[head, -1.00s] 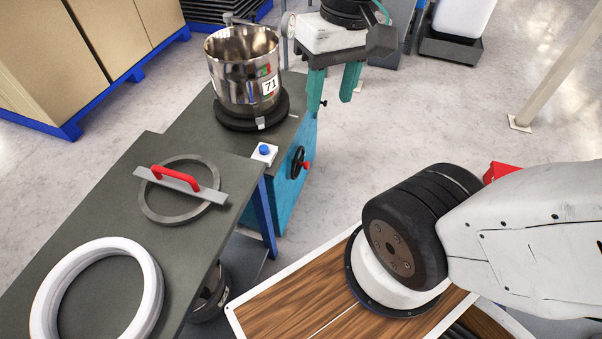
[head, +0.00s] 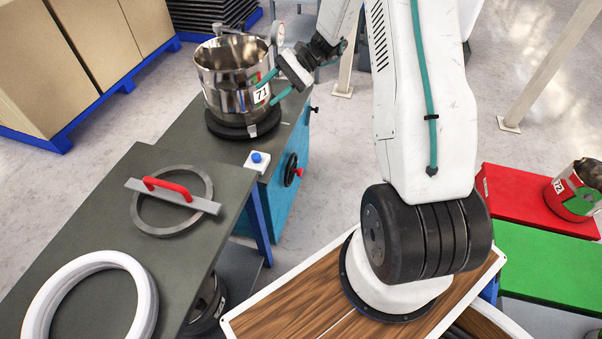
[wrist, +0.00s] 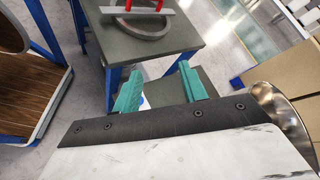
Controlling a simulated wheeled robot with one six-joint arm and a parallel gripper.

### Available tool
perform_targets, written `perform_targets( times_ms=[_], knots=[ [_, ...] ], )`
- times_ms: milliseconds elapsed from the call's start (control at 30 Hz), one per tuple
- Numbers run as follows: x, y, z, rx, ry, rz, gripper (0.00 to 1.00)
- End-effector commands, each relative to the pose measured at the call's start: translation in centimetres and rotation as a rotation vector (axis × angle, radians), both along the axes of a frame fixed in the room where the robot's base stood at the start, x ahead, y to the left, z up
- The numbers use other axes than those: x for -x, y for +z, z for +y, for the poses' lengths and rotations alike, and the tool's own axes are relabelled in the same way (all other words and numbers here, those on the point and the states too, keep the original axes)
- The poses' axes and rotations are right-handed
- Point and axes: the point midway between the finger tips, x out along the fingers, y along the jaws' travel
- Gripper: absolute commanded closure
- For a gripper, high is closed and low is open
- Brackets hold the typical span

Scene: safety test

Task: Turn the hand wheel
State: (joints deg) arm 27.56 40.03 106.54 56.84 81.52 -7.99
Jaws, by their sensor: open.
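The hand wheel (head: 291,170), a dark wheel with a red knob, is on the side of the blue-green cabinet (head: 274,204), below the worktop. My gripper (head: 268,88) has two teal fingers and is open and empty. In the head view it is above the wheel and a little left, its fingers pointing left in front of the steel pot (head: 224,83) marked 71. I cannot tell whether they touch the pot. The fingers also show apart in the wrist view (wrist: 160,87). The wheel cannot be made out in the wrist view.
A small box with a blue button (head: 257,160) sits on the worktop near the wheel. A grey ring with a red handle (head: 168,197) and a white ring (head: 45,304) lie on the table. Red (head: 518,203) and green (head: 545,262) blocks stand right.

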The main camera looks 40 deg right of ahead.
Motion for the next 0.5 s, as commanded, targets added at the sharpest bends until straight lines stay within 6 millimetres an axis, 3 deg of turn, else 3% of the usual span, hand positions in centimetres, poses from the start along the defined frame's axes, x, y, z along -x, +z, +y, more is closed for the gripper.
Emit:
perform_targets(
  times_ms=[33, 233, 367, 500],
  knots=[
    [-0.8, -2.8, -1.4, -0.049, -0.057, 0.024, 0.57],
    [-3.1, -12.7, -6.2, -0.22, -0.283, 0.073, 0.57],
    [-3.1, -19.7, -9.1, -0.322, -0.438, 0.098, 0.57],
    [-1.9, -27.7, -11.8, -0.423, -0.613, 0.118, 0.57]
  ],
)
